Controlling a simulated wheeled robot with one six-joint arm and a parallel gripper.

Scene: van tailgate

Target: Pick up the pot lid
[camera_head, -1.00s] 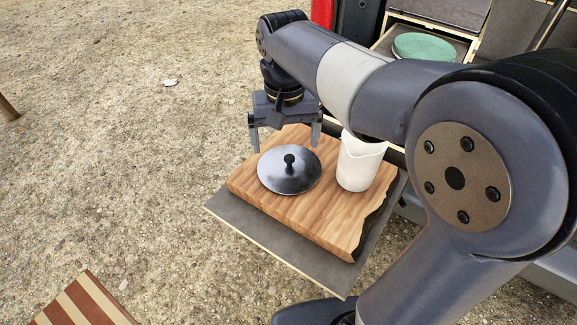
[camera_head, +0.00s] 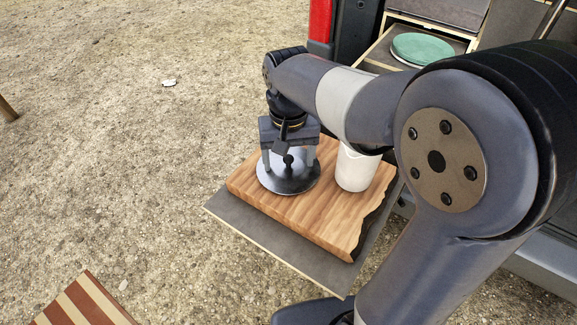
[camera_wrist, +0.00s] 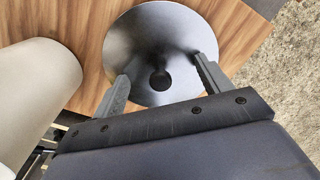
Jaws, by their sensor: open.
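The pot lid (camera_head: 289,183) is a round, shiny grey metal disc with a dark knob, lying on the wooden board. It also shows in the wrist view (camera_wrist: 160,30), with its dark knob in the middle. My gripper (camera_head: 288,168) is open just above the lid. In the wrist view its two fingers (camera_wrist: 160,73) are spread on either side of the knob, with gaps between each finger and the knob. In the head view the gripper hides the far part of the lid. I cannot tell whether the fingertips touch the lid.
A white pitcher (camera_head: 356,169) stands on the board (camera_head: 310,216), right of the lid and close to my arm. The board rests on a dark panel (camera_head: 270,249). A green round plate (camera_head: 422,48) lies at the back. A striped wooden item (camera_head: 84,304) is at lower left.

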